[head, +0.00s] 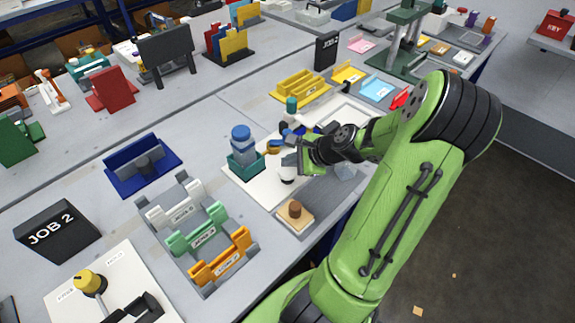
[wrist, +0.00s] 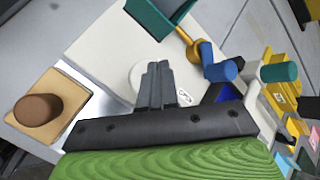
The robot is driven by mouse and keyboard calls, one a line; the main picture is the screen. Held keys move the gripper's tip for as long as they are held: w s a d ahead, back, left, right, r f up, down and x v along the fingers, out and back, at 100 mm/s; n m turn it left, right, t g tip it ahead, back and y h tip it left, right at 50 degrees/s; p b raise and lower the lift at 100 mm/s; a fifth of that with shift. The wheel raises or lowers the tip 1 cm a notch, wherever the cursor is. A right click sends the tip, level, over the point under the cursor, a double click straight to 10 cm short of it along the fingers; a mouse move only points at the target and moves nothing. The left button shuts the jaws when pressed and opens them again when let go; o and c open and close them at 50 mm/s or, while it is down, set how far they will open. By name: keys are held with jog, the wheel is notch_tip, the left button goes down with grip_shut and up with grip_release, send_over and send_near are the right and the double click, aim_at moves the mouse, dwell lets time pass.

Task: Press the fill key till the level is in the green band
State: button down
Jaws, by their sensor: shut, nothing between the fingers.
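My gripper (head: 288,165) is shut and empty, over a white board (head: 262,190) on the table. In the wrist view its closed grey fingers (wrist: 154,84) point at a pale round disc (wrist: 136,74) on the board and partly cover it. I cannot tell whether they touch the disc. A small label (wrist: 184,97) with unreadable dark marks lies just right of the fingers. No piece is clearly marked as the fill key. I cannot make out a level or a green band in either view.
A brown knob on a wooden block (head: 295,212) stands in front of the board. A teal holder (head: 246,166) with a blue bottle (head: 241,138) stands left of my gripper. A blue cylinder (wrist: 220,70) and an orange-yellow piece (wrist: 188,42) are close right of the fingers.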

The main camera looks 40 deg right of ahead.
aim_at(290, 171)
jog(key=shift+r, duration=0.15)
notch_tip(290, 171, up, 5)
jog(key=p, duration=0.5)
dwell(1.0)
